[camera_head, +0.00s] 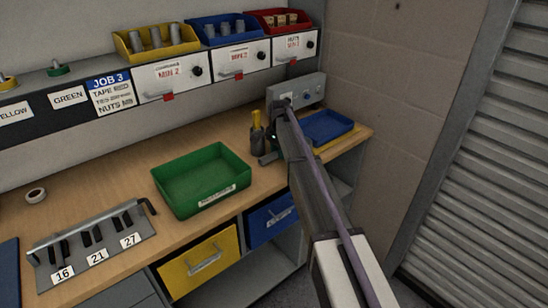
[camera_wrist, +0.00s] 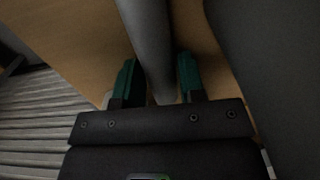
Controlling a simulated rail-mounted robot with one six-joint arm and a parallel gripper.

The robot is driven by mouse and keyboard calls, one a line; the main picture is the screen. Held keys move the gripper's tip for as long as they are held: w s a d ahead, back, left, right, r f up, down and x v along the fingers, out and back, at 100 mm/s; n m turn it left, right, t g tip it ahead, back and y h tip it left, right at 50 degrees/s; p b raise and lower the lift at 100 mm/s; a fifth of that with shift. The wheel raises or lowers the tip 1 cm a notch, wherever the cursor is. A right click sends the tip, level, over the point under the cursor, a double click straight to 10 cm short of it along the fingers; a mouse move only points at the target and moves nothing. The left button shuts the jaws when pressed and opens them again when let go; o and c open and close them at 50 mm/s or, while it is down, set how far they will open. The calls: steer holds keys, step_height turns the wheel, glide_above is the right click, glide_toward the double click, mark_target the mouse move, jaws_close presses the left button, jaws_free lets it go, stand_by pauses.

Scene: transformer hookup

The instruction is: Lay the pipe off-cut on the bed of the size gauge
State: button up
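A plain grey cylinder, which looks like the pipe off-cut (camera_wrist: 148,35), runs down from the top of the wrist view between the two green fingertips of my gripper (camera_wrist: 159,80). A grey plate with black uprights and labels 16, 21 and 27, which looks like the size gauge (camera_head: 143,237), lies at the front left.
A green tray (camera_head: 243,161) stands mid-bench, between the gauge and my arm. A tape roll (camera_head: 36,195) lies left. Bins line the shelf.

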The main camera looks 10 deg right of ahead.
jaws_close()
step_height(320, 180, up, 18)
steer(key=p, duration=1.8)
